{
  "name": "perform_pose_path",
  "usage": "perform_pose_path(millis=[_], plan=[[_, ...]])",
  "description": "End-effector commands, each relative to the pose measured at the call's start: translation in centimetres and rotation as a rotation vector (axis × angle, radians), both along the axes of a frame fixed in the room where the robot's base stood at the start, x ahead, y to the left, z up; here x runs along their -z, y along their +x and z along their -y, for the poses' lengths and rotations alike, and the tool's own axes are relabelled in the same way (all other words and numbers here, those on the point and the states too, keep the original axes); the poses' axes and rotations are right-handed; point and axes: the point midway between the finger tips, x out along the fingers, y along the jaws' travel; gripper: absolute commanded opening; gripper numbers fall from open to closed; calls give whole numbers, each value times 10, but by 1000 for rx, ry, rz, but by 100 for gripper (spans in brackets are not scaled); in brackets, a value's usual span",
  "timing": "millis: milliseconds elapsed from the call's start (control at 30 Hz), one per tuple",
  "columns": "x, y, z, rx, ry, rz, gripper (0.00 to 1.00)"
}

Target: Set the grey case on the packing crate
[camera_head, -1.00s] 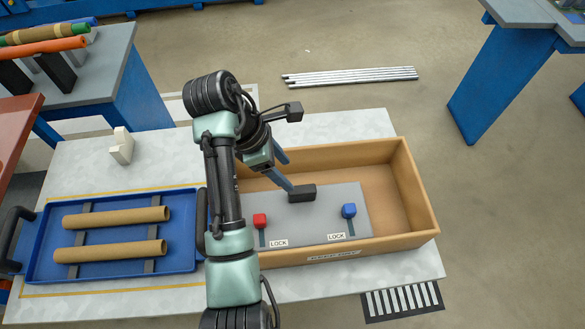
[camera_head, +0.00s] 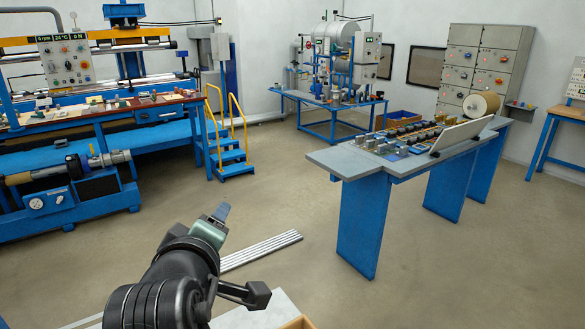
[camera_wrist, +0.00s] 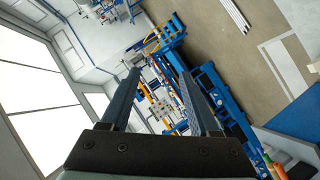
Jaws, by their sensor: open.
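My gripper (camera_wrist: 160,72) is open in the wrist view, with two blue fingers apart and nothing between them. In the head view my gripper (camera_head: 221,211) is raised at the bottom, pointing away into the room. Only a small tan wooden corner (camera_head: 298,323), apparently the packing crate's, shows at the head view's bottom edge. I cannot make out the grey case in either current view. The wrist view looks out over the room, tilted.
A grey-topped blue bench (camera_head: 345,158) with several parts stands at the right. Metal rods (camera_head: 262,248) lie on the floor beyond my arm. A blue machine (camera_head: 70,185) and yellow-railed steps (camera_head: 232,170) stand at the left.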

Motion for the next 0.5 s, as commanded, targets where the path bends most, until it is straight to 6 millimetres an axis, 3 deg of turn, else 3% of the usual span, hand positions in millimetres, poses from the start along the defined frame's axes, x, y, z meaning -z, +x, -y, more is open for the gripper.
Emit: perform_pose_path(millis=[33, 100, 200, 333, 400, 500], plan=[[-49, -3, 22, 43, 153, 147, 62], [-114, -18, 47, 66, 369, 344, 62], [-193, -57, 79, 42, 636, 596, 62], [-262, -116, 108, -51, 881, 836, 62], [-284, -141, 116, -104, 964, 919, 62], [-300, -164, 122, -155, 1032, 982, 62]])
